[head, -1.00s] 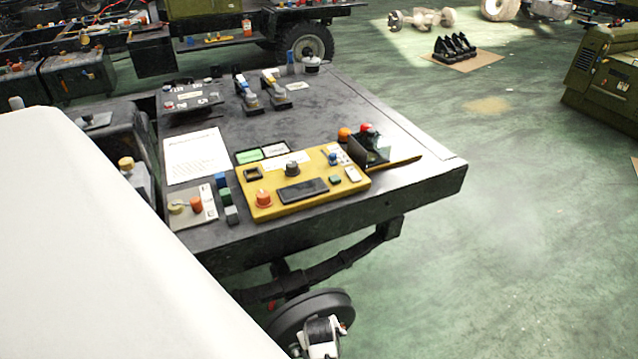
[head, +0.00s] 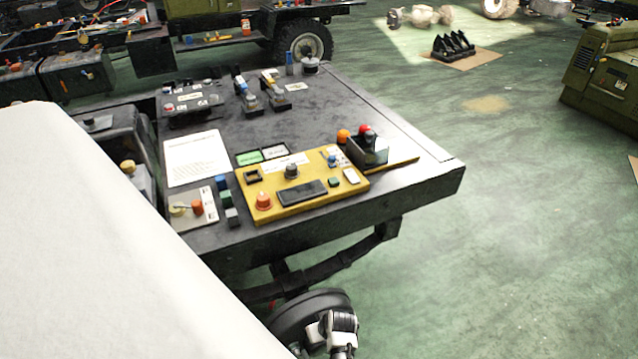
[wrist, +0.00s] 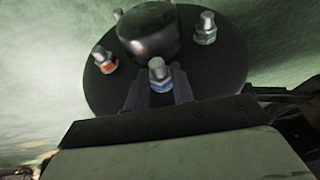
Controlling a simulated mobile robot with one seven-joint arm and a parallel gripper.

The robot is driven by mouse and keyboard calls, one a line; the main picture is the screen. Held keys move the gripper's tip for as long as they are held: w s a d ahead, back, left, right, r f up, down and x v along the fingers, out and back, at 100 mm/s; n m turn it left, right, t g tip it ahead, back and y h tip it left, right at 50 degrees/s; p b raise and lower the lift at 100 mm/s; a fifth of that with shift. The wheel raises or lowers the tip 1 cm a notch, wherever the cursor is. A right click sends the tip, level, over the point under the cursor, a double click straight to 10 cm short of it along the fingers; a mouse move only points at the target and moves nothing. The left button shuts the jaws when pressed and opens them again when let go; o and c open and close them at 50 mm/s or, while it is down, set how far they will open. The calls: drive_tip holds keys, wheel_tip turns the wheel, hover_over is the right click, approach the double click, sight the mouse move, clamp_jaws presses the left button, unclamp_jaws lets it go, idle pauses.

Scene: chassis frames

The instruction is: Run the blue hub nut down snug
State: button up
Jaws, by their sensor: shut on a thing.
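The blue hub nut (wrist: 161,85) sits on a stud of the dark round hub (wrist: 235,75) in the wrist view, below the hub's dark centre cap (wrist: 148,32). My gripper (wrist: 160,92) is shut on the blue nut, its dark fingers on either side. The silver stud end stands out above the nut. Whether the nut touches the hub face is hidden. In the head view, my wrist (head: 335,330) is in front of the hub (head: 300,307) under the chassis, and the fingers and nut are hidden.
An orange-marked nut (wrist: 105,63) and a green-marked nut (wrist: 205,32) sit on neighbouring studs, close to my fingers. Above the hub are a leaf spring (head: 325,268) and the chassis deck (head: 400,195) with a yellow control panel (head: 300,208).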

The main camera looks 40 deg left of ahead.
drive_tip(key=g, duration=0.1)
drive_tip(key=g+y, duration=0.1)
drive_tip(key=shift+w+d+f+m+g, duration=0.1)
drive_tip(key=shift+w+m+g, duration=0.2)
drive_tip(key=shift+w, duration=0.05)
drive_tip(key=shift+g+y+b, duration=0.4)
drive_tip(key=shift+g+b, duration=0.1)
drive_tip(key=shift+g, duration=0.2)
drive_tip(key=o, duration=1)
drive_tip(key=v, duration=1.4)
drive_tip(key=shift+f+b, duration=0.2)
drive_tip(key=shift+b, duration=0.15)
